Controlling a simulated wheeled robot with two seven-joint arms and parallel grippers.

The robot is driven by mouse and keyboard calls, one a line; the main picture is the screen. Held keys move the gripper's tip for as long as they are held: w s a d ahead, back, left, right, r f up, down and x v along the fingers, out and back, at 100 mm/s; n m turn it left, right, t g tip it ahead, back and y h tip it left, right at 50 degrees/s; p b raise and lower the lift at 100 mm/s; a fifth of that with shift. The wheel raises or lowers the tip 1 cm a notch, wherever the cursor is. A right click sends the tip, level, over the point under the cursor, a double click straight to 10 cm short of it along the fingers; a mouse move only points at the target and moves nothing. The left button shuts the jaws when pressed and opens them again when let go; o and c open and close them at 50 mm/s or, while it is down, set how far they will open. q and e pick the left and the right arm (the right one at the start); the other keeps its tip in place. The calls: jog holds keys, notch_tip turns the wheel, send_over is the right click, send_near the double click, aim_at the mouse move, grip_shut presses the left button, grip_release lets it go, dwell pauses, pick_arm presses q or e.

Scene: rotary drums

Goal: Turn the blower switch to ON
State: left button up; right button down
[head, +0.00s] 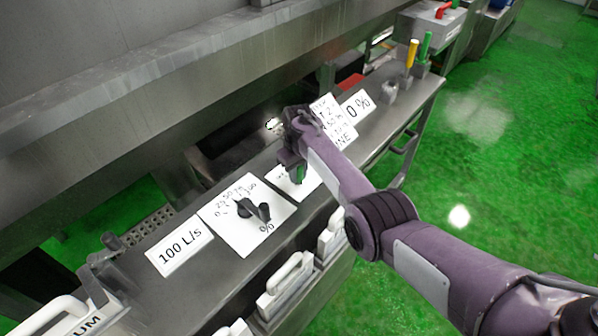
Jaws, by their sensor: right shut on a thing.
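My right gripper (292,165) reaches in from the right and points down over a small white label plate (306,187) on the metal bench. It is shut on a switch knob on that plate, which the fingers mostly hide. A bit of green shows at the fingertips. The plate's lettering is mostly covered, so I cannot read the knob's position. My left gripper is out of view.
A black dial knob (253,210) sits on a white percent scale (231,229) left of the gripper. A "100 L/s" sign (179,246) lies further left. A "0 %" sign (357,106) and yellow (412,54) and green (425,46) handles stand further back. Green floor is open at right.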

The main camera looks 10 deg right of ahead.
jog(key=c, duration=1.2)
grip_release()
jog(key=shift+a, duration=0.1)
jog(key=shift+r, duration=0.1)
jog(key=shift+r, duration=0.3)
notch_tip(320, 180, up, 7)
